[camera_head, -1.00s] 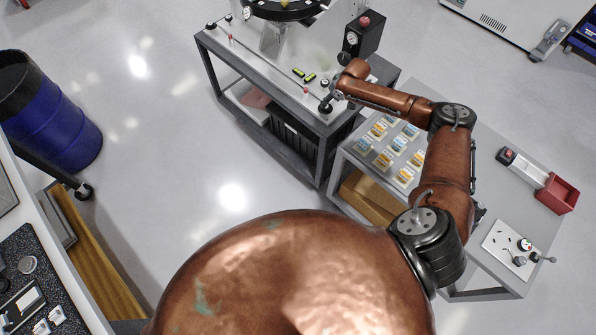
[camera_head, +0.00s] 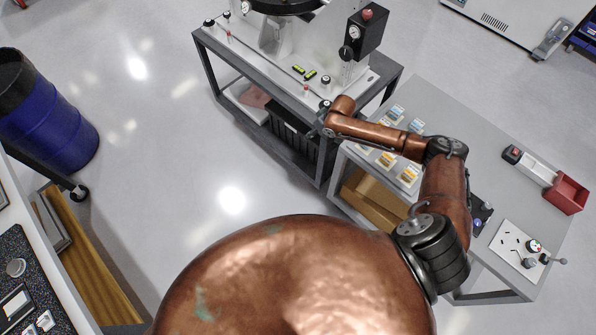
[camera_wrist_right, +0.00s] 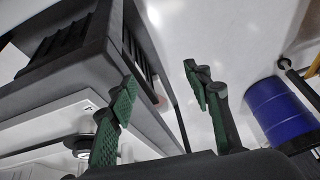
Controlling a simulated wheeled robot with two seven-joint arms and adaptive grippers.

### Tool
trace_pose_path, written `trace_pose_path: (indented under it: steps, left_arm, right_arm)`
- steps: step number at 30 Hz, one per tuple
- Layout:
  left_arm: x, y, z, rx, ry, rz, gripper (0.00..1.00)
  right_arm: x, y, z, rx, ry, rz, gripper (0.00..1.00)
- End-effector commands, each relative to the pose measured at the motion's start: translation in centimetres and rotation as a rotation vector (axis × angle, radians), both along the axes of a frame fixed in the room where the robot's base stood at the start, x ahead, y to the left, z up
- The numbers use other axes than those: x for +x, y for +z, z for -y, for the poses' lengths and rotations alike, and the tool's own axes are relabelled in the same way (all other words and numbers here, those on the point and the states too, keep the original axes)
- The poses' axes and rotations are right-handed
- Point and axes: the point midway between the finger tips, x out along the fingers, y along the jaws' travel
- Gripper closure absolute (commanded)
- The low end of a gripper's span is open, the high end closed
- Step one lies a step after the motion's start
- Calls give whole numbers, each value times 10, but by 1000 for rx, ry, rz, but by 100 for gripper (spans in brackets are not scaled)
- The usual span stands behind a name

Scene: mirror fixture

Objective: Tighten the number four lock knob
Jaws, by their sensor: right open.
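The mirror fixture (camera_head: 262,52) stands on a grey-framed cart at the top of the head view. A dark lock knob (camera_head: 325,104) sits at the fixture plate's near right corner. Its number is too small to read. My right gripper (camera_head: 317,126) is just below and beside that corner, apart from the knob. In the right wrist view my gripper (camera_wrist_right: 158,88) has its green-padded fingers apart with nothing between them. A round knob (camera_wrist_right: 82,145) on the plate shows left of the fingers, partly hidden by the left finger. My left gripper is out of view.
A grey side table (camera_head: 432,100) with several small labelled trays and a red bin (camera_head: 567,193) lies on the right. A pressure gauge box (camera_head: 363,32) rises near the plate's right end. A blue barrel (camera_head: 50,125) stands left. Floor between is clear.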

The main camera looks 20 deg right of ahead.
Motion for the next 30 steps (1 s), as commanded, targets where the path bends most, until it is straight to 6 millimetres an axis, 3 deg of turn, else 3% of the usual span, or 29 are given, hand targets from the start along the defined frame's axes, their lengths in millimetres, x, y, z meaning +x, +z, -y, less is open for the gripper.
trace_pose_path:
  steps: [15, 24, 30]
  left_arm:
    - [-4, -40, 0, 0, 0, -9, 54]
    - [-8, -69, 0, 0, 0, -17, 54]
    - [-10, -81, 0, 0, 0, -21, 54]
  right_arm:
    - [-38, -76, -60, 68, 82, 28, 54]
    - [-57, -120, -86, 111, 109, 58, 54]
    - [-65, -138, -97, 134, 118, 77, 54]
